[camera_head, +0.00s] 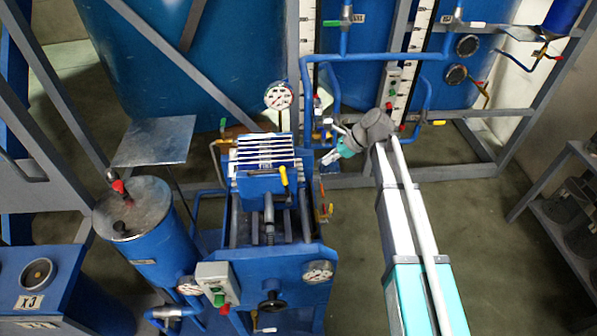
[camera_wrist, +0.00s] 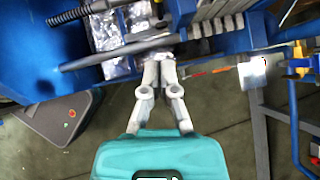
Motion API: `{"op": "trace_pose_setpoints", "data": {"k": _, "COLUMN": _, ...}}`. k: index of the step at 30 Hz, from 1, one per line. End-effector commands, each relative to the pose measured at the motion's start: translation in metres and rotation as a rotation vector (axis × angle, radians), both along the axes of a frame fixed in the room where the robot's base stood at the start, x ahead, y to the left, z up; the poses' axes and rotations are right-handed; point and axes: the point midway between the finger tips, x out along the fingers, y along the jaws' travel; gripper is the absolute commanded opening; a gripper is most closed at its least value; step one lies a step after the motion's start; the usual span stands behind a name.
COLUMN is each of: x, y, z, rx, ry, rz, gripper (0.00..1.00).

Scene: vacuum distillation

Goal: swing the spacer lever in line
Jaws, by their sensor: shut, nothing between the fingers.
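My gripper (camera_head: 325,158) is at the right side of the blue plate press (camera_head: 315,262), beside the plate stack (camera_head: 265,152). In the wrist view its fingers (camera_wrist: 158,57) are together and empty, with their tips at a grey bar (camera_wrist: 110,54) of the press; I cannot tell if they touch it. A yellow-handled lever (camera_head: 284,177) stands on the press's blue pressure plate (camera_head: 258,188). A thin orange-red lever (camera_wrist: 207,71) lies right of the fingertips in the wrist view. I cannot tell for sure which is the spacer lever.
A control box (camera_head: 217,282) and gauge (camera_head: 318,271) are on the press's front. A blue cylindrical vessel (camera_head: 150,235) stands at left. Blue pipes (camera_head: 375,57) and tanks are behind. Open floor (camera_head: 495,230) lies to the right.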

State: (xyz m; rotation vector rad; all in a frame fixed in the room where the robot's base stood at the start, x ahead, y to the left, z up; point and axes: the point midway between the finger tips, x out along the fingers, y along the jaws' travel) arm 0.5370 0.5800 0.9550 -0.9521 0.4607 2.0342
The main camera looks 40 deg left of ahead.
Motion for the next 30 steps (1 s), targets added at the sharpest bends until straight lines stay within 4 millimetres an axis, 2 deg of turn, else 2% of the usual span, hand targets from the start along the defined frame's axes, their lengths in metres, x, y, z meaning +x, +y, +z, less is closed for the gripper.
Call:
{"op": "trace_pose_setpoints", "data": {"k": 11, "x": -0.005, "y": 0.008, "z": -0.014, "rx": 0.0, "ry": -0.001, "rz": 0.001, "gripper": 0.0}}
{"op": "trace_pose_setpoints", "data": {"k": 30, "x": -0.029, "y": 0.041, "z": -0.063, "rx": 0.0, "ry": -0.001, "rz": 0.001, "gripper": 0.0}}
